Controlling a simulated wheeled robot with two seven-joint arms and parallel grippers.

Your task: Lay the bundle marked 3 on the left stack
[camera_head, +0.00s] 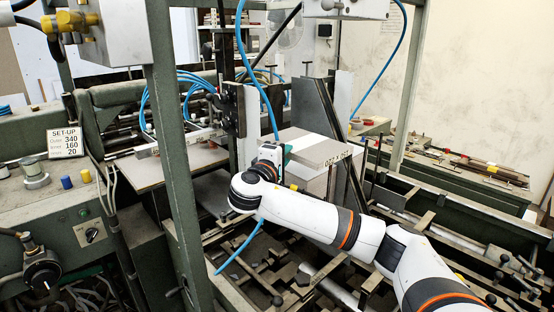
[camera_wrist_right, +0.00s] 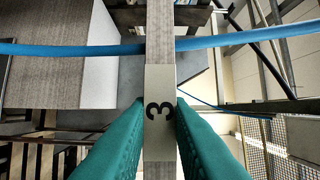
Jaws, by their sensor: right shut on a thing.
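My right gripper (camera_head: 284,157) reaches into the machine, its teal fingers shut on the edge of the bundle marked 3. The bundle is a flat grey slab (camera_head: 315,146) in the head view, held roughly level, with printing on its front right edge. In the right wrist view its narrow edge with the black 3 (camera_wrist_right: 159,110) runs between the teal fingers (camera_wrist_right: 160,135). My left gripper is not in view.
Green posts (camera_head: 172,150) and a dark upright guide (camera_head: 322,110) stand close around the gripper. Blue hoses (camera_head: 243,50) hang near it; one crosses the right wrist view (camera_wrist_right: 250,38). A layered stack (camera_wrist_right: 40,72) shows at left there. Metal rails fill the lower right.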

